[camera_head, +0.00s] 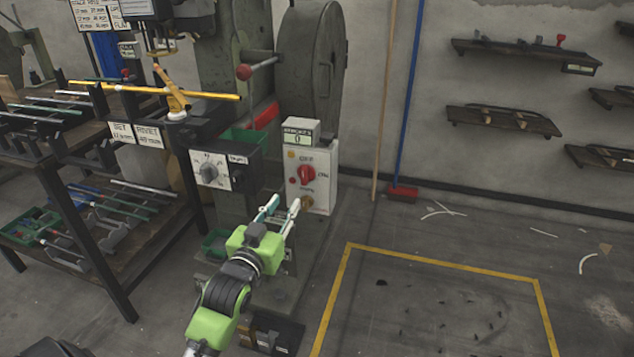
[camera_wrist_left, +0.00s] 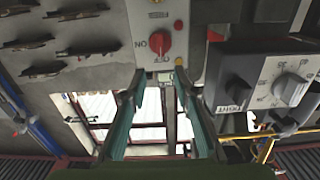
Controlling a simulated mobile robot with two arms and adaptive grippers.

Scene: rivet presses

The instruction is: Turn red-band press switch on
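The press (camera_head: 222,60) has a large dark wheel and a red band-like patch (camera_head: 263,115) on its column. A pale control box (camera_head: 321,190) on the press carries a red rotary switch (camera_head: 306,174). The switch also shows upper centre in the left wrist view (camera_wrist_left: 160,44), with markings around it; its exact setting is hard to tell. My left gripper (camera_head: 282,206) is open and empty, just below and in front of the box. In the left wrist view its fingers (camera_wrist_left: 159,88) point toward the switch, apart from it. My right gripper is not in view.
A dark box with a grey dial (camera_head: 208,170) sits left of the switch box. A rack with rods (camera_head: 95,160) stands at left. A broom (camera_head: 402,193) leans on the wall. Shelves (camera_head: 520,55) hang at right. The yellow-marked floor (camera_head: 440,310) is mostly free.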

